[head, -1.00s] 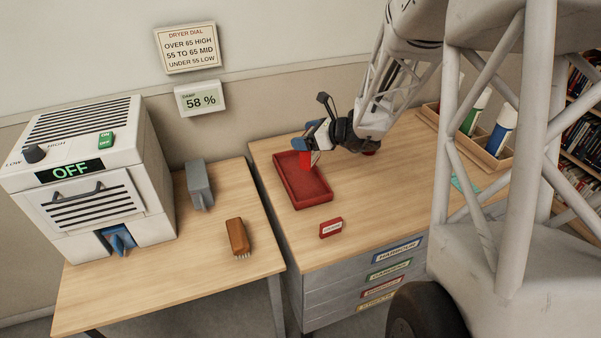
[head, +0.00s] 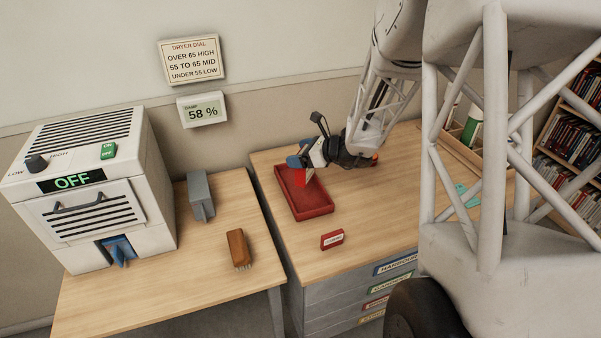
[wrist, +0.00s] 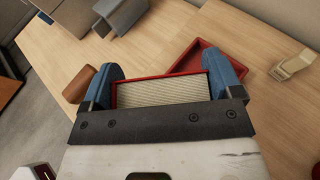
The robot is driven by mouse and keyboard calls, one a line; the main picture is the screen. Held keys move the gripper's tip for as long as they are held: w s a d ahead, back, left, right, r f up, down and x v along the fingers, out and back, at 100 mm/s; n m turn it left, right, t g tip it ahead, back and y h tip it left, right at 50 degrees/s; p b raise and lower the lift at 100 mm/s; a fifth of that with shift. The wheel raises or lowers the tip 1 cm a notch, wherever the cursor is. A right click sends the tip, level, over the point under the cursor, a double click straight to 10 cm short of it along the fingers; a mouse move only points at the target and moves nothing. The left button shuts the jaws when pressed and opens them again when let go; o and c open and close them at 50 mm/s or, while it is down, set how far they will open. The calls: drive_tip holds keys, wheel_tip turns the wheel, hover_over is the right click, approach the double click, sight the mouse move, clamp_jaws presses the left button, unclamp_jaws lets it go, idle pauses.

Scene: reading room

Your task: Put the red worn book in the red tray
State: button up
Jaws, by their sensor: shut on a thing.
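My gripper (head: 302,165) is over the red tray (head: 312,213) on the right-hand desk in the head view. In the wrist view my gripper (wrist: 172,85) has its blue fingers shut on the red worn book (wrist: 160,92), whose pale page edges face the camera between red covers. The book (head: 301,178) shows in the head view as a small red patch under the fingers. The tray (wrist: 190,60) is partly hidden behind the book and right finger in the wrist view. I cannot tell whether the book touches the tray.
A red label block (head: 332,239) stands in front of the tray. A wooden brush (head: 238,248), a grey block-like object (head: 200,195) and the white dryer (head: 95,190) are on the left table. A gap separates the tables.

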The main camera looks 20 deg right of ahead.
drive_tip(key=shift+f, duration=1.4)
drive_tip(key=shift+f, duration=1.9)
drive_tip(key=shift+f, duration=0.1)
drive_tip(key=o, duration=0.8)
drive_tip(key=shift+v, duration=6.1)
drive_tip(key=shift+a, duration=0.1)
